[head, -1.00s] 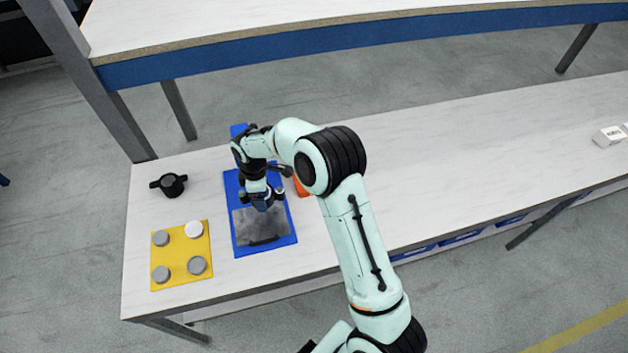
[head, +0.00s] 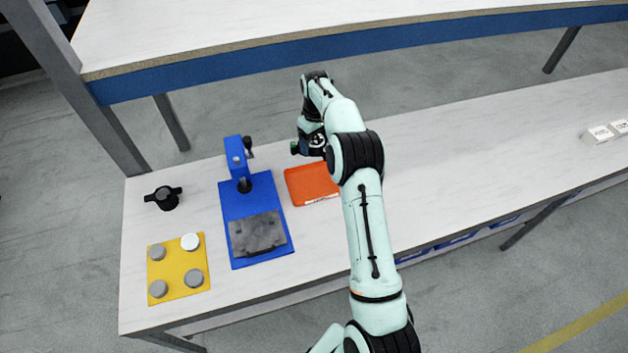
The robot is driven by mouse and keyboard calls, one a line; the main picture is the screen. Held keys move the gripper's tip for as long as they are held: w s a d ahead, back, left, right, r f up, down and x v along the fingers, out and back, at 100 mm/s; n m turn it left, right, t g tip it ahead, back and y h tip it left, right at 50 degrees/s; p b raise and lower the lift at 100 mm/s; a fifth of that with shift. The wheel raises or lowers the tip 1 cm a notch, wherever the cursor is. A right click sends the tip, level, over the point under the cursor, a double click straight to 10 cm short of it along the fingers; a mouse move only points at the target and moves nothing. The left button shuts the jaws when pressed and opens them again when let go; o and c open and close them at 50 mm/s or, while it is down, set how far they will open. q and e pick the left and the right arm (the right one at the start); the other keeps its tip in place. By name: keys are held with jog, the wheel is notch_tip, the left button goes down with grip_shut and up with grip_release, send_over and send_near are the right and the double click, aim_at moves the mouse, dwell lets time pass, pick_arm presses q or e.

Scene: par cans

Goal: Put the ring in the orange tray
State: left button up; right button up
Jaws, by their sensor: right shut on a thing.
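The orange tray (head: 308,186) lies flat on the long table, right of the blue press, and what I see of its inside is empty. My right arm covers its right end. My right gripper (head: 304,148) is just beyond the tray's far edge, seen from behind and small. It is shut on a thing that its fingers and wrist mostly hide. I take this to be the ring, as no loose ring shows on the table. My left gripper is out of view.
A blue press (head: 238,166) on a blue base stands left of the tray. A yellow mat (head: 177,272) with several round caps and a black handled part (head: 165,197) are further left. White boxes (head: 600,134) lie far right. A raised shelf (head: 300,52) runs behind.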

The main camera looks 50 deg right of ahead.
aim_at(315, 184)
notch_tip(315, 184, down, 18)
jog(key=shift+f, duration=0.25)
dwell(0.3)
jog(key=o, duration=0.6)
jog(key=shift+f, duration=0.15)
jog(key=shift+c, duration=0.2)
jog(key=o, duration=0.4)
jog(key=shift+c, duration=0.2)
notch_tip(315, 184, up, 12)
jog(key=shift+r, duration=0.2)
jog(key=shift+s+f, duration=0.1)
